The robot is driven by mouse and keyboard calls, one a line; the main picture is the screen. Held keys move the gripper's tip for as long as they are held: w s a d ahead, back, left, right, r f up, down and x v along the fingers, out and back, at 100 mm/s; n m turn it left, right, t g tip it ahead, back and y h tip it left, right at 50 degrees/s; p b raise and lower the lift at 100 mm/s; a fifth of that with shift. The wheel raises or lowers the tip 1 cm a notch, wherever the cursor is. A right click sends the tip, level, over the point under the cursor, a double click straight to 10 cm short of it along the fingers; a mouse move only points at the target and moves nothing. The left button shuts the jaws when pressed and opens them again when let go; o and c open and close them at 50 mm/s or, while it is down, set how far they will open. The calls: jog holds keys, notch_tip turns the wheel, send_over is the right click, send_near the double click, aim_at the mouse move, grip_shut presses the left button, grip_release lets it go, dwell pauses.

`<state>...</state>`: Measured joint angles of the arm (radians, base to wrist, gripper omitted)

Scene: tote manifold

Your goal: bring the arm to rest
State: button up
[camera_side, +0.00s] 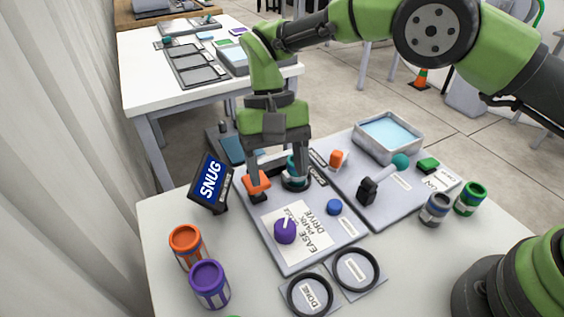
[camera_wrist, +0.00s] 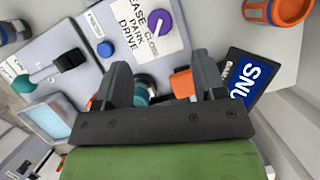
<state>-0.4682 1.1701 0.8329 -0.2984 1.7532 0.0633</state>
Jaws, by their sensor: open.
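My gripper (camera_side: 278,172) is open, pointing down over the back of the near grey board (camera_side: 262,232). In the wrist view its two fingers (camera_wrist: 163,78) stand wide apart. A teal round fitting (camera_side: 295,173) with a dark base stands close to one finger; it also shows between the fingers in the wrist view (camera_wrist: 143,90). An orange block-shaped part (camera_side: 257,184) is by the other finger, and it shows there in the wrist view (camera_wrist: 182,83). The fingers partly hide both parts. I cannot tell whether either finger touches them.
A tilted SNUG display (camera_side: 209,183) stands left of the board. The board bears a purple knob (camera_side: 285,231) and a blue button (camera_side: 334,207). Orange (camera_side: 187,245) and purple (camera_side: 209,283) cups stand front left.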

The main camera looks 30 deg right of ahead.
jog(key=s+d+r+t+y, duration=0.1)
jog(key=s+d+r+t, duration=0.1)
jog(key=d+r, duration=0.5)
jog(key=s+d+r+t+y, duration=0.1)
jog(key=d+r+t, duration=0.2)
jog(key=r, duration=0.7)
jog(key=s+d+r+t, duration=0.1)
jog(key=s+d+t, duration=0.2)
jog(key=s, duration=0.5)
jog(key=s+d+r+m+t+h, duration=0.1)
jog(key=s+d+r+t, duration=0.1)
jog(key=s+d, duration=0.3)
jog(key=s+t, duration=0.1)
jog(key=s, duration=0.1)
jog(key=shift+s+d+m+t, duration=0.25)
jog(key=shift+s+m+t, duration=0.05)
jog(key=shift+s, duration=0.1)
